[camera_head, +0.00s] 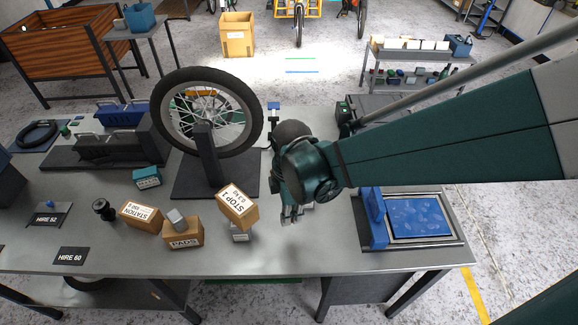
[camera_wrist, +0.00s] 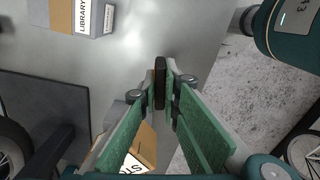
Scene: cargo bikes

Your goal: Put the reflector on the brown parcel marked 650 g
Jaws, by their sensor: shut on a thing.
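My gripper (camera_head: 291,215) is over the bench, just right of the brown parcel labelled STOP 1 (camera_head: 238,207). In the wrist view its green fingers (camera_wrist: 161,85) are shut on a thin dark piece with an orange edge, which looks like the reflector (camera_wrist: 160,66). The reflector cannot be made out in the head view. A brown parcel labelled STATION (camera_head: 141,217) lies further left; its second label line is too small to read surely. A brown PADS parcel (camera_head: 183,234) stands between, with a small grey box (camera_head: 176,218) on it.
A wheel on a stand (camera_head: 207,112) rises behind the parcels. A small grey box (camera_head: 240,234) is under or against STOP 1. A teal box (camera_head: 146,178) and a dark round item (camera_head: 103,209) stand left. A blue-topped tray (camera_head: 415,216) lies right. The front bench strip is clear.

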